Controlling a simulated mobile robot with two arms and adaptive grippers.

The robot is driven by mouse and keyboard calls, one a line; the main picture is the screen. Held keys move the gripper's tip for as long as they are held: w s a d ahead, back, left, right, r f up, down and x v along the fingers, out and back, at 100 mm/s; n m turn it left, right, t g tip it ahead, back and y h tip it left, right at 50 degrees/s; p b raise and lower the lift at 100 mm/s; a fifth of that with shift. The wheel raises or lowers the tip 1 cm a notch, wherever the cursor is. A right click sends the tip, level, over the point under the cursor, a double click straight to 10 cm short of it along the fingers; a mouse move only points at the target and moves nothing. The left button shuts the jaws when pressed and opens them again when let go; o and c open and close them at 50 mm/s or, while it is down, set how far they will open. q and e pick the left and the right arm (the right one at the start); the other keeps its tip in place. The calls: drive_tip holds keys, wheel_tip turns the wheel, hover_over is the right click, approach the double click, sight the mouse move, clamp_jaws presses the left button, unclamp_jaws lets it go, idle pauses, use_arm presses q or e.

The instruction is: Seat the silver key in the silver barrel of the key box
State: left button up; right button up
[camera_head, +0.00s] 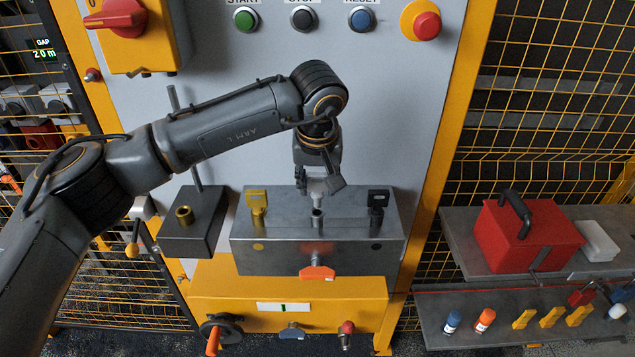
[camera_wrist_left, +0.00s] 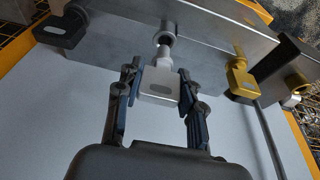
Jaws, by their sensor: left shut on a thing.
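My left gripper (camera_head: 319,188) is shut on the silver key, above the grey key box (camera_head: 260,262). In the left wrist view the silver key (camera_wrist_left: 159,86) has its square head between the two fingers (camera_wrist_left: 158,88). Its shaft points at the silver barrel (camera_wrist_left: 166,34). The key's tip is at or very near the barrel's mouth; I cannot tell whether it is inside. In the head view the silver barrel (camera_head: 317,218) stands in the middle of the box top, below the gripper. My right gripper is not in view.
A gold key (camera_head: 257,203) stands at the box's left and a black key (camera_head: 377,202) at its right. A dark block with a brass barrel (camera_head: 184,215) sits to the left. An orange-handled key (camera_head: 317,273) sticks out of the box front. A red case (camera_head: 525,235) is on the right shelf.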

sight(317, 193)
use_arm(q)
drive_tip(key=shift+f+b, duration=1.6)
drive_tip(key=shift+f, duration=0.5)
drive_tip(key=o, duration=1.3)
drive_tip(key=v, duration=1.2)
